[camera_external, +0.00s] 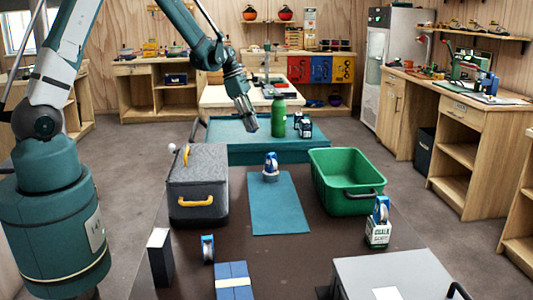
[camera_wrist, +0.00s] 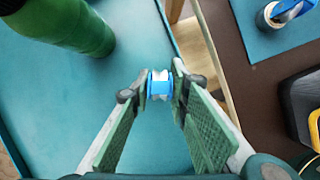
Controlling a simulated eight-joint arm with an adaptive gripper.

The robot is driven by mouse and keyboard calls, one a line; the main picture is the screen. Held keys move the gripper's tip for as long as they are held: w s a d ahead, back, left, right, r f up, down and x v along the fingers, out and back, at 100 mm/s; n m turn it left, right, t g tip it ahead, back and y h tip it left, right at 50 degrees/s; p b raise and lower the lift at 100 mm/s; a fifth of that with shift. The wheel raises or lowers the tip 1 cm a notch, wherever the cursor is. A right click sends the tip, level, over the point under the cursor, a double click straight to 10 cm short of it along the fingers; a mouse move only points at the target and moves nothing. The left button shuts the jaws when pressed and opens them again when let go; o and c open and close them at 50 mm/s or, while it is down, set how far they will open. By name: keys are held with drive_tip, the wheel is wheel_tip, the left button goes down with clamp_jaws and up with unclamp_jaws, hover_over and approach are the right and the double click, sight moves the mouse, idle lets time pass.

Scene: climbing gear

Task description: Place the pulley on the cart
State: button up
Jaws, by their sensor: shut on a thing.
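My gripper (camera_wrist: 160,90) is shut on a small blue pulley (camera_wrist: 160,76) with a pale wheel, held between the fingertips in the wrist view. In the external view my gripper (camera_external: 249,124) reaches down over the teal-topped cart (camera_external: 232,141); the held pulley cannot be made out there. The cart's teal top also shows below the fingers in the wrist view (camera_wrist: 150,130). The pulley appears to be above the cart top, near its edge; I cannot tell whether it touches. A green bottle (camera_external: 278,116) stands on the cart, close to my gripper; it also shows in the wrist view (camera_wrist: 65,25).
Small dark-and-white items (camera_external: 303,127) stand on the cart right of the bottle. On the nearer table are a grey box (camera_external: 198,175), a green crate (camera_external: 348,203), a teal mat (camera_external: 278,215) and other blue pulleys (camera_external: 271,161), one on a chalk box (camera_external: 378,234).

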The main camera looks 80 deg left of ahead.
sight(253, 132)
drive_tip(key=shift+f, duration=0.4)
drive_tip(key=shift+f, duration=0.1)
drive_tip(key=shift+f, duration=1.8)
drive_tip(key=shift+f+b, duration=0.2)
drive_tip(key=shift+b, duration=0.2)
drive_tip(key=o, duration=0.9)
drive_tip(key=shift+r, duration=0.2)
drive_tip(key=shift+r, duration=0.1)
drive_tip(key=shift+p+v, duration=0.7)
drive_tip(key=shift+v, duration=5.2)
